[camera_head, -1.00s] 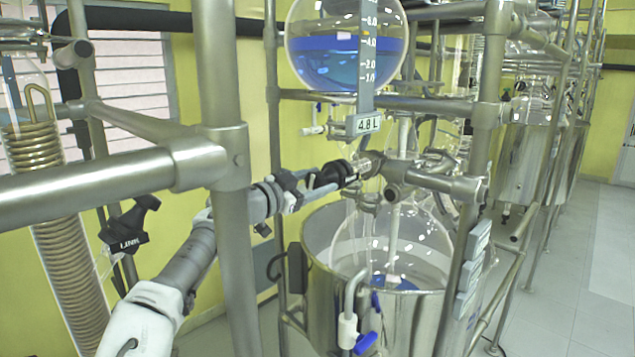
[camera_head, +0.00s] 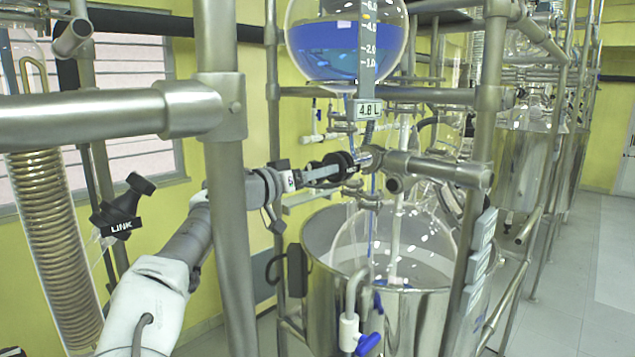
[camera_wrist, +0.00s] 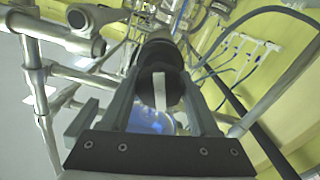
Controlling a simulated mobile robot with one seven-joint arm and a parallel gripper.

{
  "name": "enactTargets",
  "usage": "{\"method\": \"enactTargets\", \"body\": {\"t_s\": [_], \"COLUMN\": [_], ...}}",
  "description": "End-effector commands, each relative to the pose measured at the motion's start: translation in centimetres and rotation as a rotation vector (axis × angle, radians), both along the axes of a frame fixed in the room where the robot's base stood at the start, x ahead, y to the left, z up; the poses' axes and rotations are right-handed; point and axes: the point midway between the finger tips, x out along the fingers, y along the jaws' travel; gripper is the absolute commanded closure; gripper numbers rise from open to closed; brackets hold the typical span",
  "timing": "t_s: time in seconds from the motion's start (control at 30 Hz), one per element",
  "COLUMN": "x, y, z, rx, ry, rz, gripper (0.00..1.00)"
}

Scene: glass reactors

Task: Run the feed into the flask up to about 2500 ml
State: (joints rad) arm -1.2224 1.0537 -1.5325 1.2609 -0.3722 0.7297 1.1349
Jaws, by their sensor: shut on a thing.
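The round glass feed vessel (camera_head: 345,45) holds blue liquid up to a little above the 4.0 mark of its scale (camera_head: 367,50). The display plate (camera_head: 368,110) reads 4.8 L. A thin blue stream (camera_head: 373,185) shows in the line below the vessel, down towards the glass flask (camera_head: 420,240). The flask sits in a steel pot (camera_head: 325,290); its liquid level cannot be made out. My gripper (camera_head: 340,163) is shut on the black valve knob (camera_head: 347,158) below the vessel. In the wrist view, the knob with its white stripe (camera_wrist: 158,90) sits between my fingers.
Steel frame posts (camera_head: 225,180) and bars (camera_head: 435,168) stand close around my arm. A coil condenser (camera_head: 50,220) is at left. A blue-handled drain tap (camera_head: 367,343) is at the pot's front. Clear floor (camera_head: 570,260) lies at right.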

Motion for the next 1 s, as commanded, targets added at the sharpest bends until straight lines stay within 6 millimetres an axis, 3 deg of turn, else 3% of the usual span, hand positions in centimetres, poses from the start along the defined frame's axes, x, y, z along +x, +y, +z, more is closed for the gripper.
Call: {"method": "enactTargets", "body": {"t_s": [0.6, 1.0], "x": [0.01, 0.0], "y": [-0.05, -0.03], "z": [-0.18, -0.13], "rx": [-0.404, -0.57], "ry": [0.405, 0.57], "rz": [-0.002, -0.003], "gripper": [0.94, 0.94]}}
